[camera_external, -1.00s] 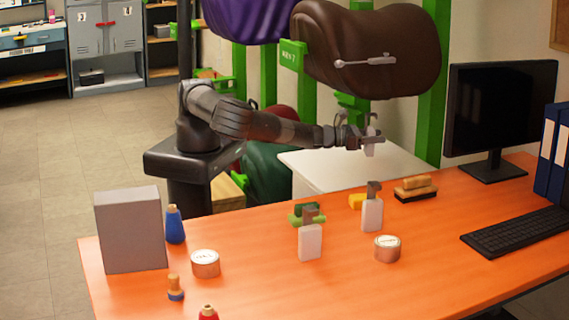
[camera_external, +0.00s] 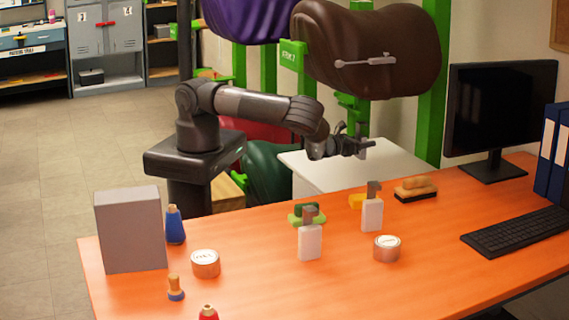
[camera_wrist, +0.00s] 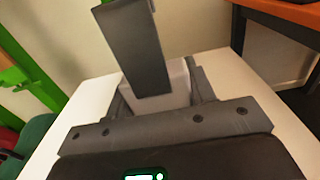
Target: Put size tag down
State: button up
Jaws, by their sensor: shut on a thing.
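My gripper (camera_external: 358,147) is shut on a size tag, a white piece with a dark grey hook-like top. In the wrist view the size tag (camera_wrist: 136,48) stands up between the fingers, its grey part toward the camera and its white part partly hidden behind it. My gripper holds it over the white table (camera_external: 308,174), which also shows in the wrist view (camera_wrist: 265,120). I cannot tell whether the tag touches the tabletop. Two similar white pieces with grey tops (camera_external: 310,240) (camera_external: 372,214) stand on the orange desk.
The orange desk (camera_external: 440,280) in front carries tins, brushes, small bottles, a grey box (camera_external: 131,230), a keyboard (camera_external: 520,232) and a monitor (camera_external: 500,110). A brown saddle (camera_external: 365,50) hangs on the green rack above the white table. Much of the white tabletop is clear.

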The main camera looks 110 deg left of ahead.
jog(key=shift+s+a+f, duration=0.45)
jog(key=shift+a+f, duration=1.35)
jog(key=shift+a, duration=0.1)
jog(key=shift+s+a+f, duration=0.4)
jog(key=shift+a+f, duration=1.45)
jog(key=shift+s+a+f, duration=0.45)
jog(key=shift+a+f, duration=1.35)
jog(key=shift+a, duration=0.1)
jog(key=o, duration=1)
jog(key=shift+f, duration=0.1)
jog(key=v, duration=1.2)
